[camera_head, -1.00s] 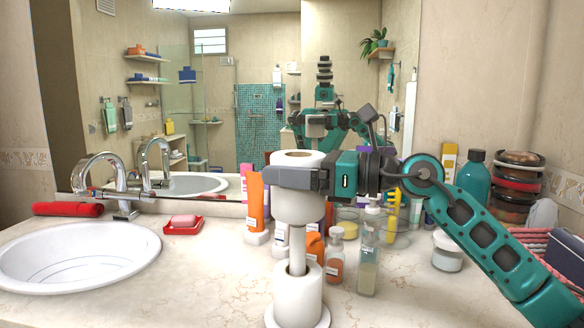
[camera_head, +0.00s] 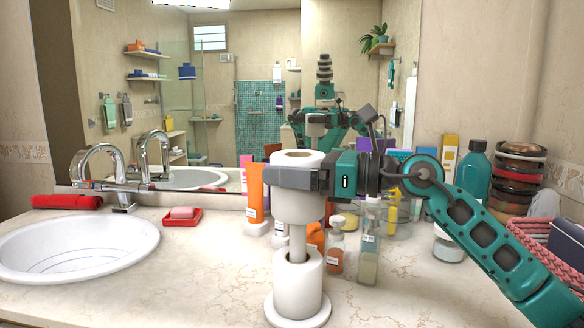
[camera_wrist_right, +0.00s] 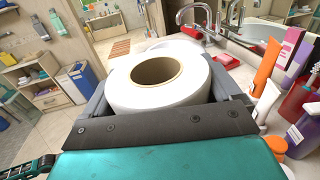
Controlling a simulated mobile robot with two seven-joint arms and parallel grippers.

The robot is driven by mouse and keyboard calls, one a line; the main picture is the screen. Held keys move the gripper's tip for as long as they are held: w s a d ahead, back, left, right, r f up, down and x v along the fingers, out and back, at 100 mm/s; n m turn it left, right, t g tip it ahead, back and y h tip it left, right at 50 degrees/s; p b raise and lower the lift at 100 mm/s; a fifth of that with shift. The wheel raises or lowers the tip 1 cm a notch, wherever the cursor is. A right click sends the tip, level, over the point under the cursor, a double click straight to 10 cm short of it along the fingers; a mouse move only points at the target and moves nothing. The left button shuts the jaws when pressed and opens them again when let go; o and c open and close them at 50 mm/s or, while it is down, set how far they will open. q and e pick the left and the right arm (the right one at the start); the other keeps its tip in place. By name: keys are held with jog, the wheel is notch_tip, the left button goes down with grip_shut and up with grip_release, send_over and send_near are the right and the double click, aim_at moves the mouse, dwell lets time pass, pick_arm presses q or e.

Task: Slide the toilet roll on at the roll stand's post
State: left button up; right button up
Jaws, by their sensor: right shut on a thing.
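My right gripper (camera_head: 292,178) is shut on a white toilet roll (camera_head: 298,206), one finger across its near side. The roll is upright above the roll stand's pale post (camera_head: 298,243). The post's top is hidden, so I cannot tell whether it is inside the roll. In the right wrist view the held roll (camera_wrist_right: 130,98) sits between the fingers, its brown core open upward, with no post visible in it. A second white roll (camera_head: 298,284) is around the post lower down, on the stand's round base (camera_head: 300,312). A gap separates the two rolls. My left gripper is out of view.
The sink (camera_head: 75,248) is at left, with a red soap dish (camera_head: 183,218). The front counter between sink and stand is clear.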

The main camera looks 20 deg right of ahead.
aim_at(293, 215)
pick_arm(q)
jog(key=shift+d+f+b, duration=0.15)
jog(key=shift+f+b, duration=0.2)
pick_arm(e)
jog(key=shift+f, duration=0.5)
pick_arm(q)
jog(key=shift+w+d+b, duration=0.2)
jog(key=shift+b, duration=0.25)
pick_arm(e)
jog(key=shift+f, duration=0.55)
pick_arm(q)
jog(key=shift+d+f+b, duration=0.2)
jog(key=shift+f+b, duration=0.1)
jog(key=shift+b, duration=0.15)
pick_arm(e)
jog(key=shift+f, duration=0.5)
pick_arm(q)
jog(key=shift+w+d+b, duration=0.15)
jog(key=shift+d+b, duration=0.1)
jog(key=shift+b, duration=0.1)
pick_arm(e)
jog(key=shift+f, duration=0.4)
pick_arm(q)
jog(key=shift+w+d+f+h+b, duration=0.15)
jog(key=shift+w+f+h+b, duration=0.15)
jog(key=shift+b, duration=0.5)
pick_arm(e)
jog(key=shift+f, duration=0.95)
